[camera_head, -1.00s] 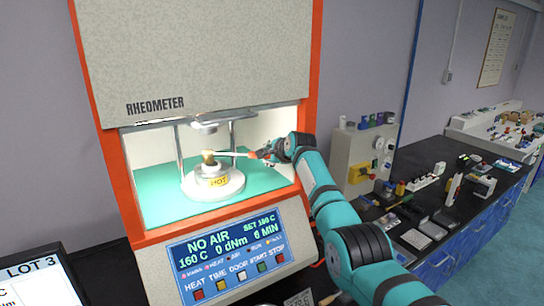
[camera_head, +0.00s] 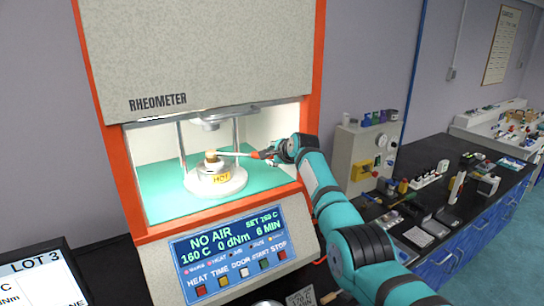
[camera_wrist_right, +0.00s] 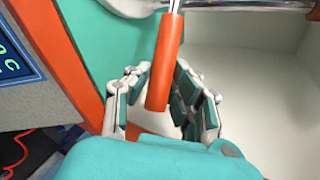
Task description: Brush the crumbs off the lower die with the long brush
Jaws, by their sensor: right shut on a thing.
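The long brush has an orange handle (camera_wrist_right: 166,60), a pale thin shaft (camera_head: 235,154) and a tan bristle head (camera_head: 211,157). My right gripper (camera_wrist_right: 163,88) is shut on the handle. In the head view my right gripper (camera_head: 274,152) reaches into the rheometer's opening from the right. The bristle head is at the top of the lower die (camera_head: 213,170), which has a yellow HOT label and a round white base (camera_head: 230,186). I cannot tell whether the bristles touch the die. Crumbs are too small to make out. My left gripper is not in view.
The rheometer's orange frame (camera_head: 121,178) borders the opening on both sides. The upper die (camera_head: 211,124) hangs above the lower one. The panel (camera_head: 233,243) reads NO AIR, 160 C. A black bench (camera_head: 440,207) with small items stands at the right.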

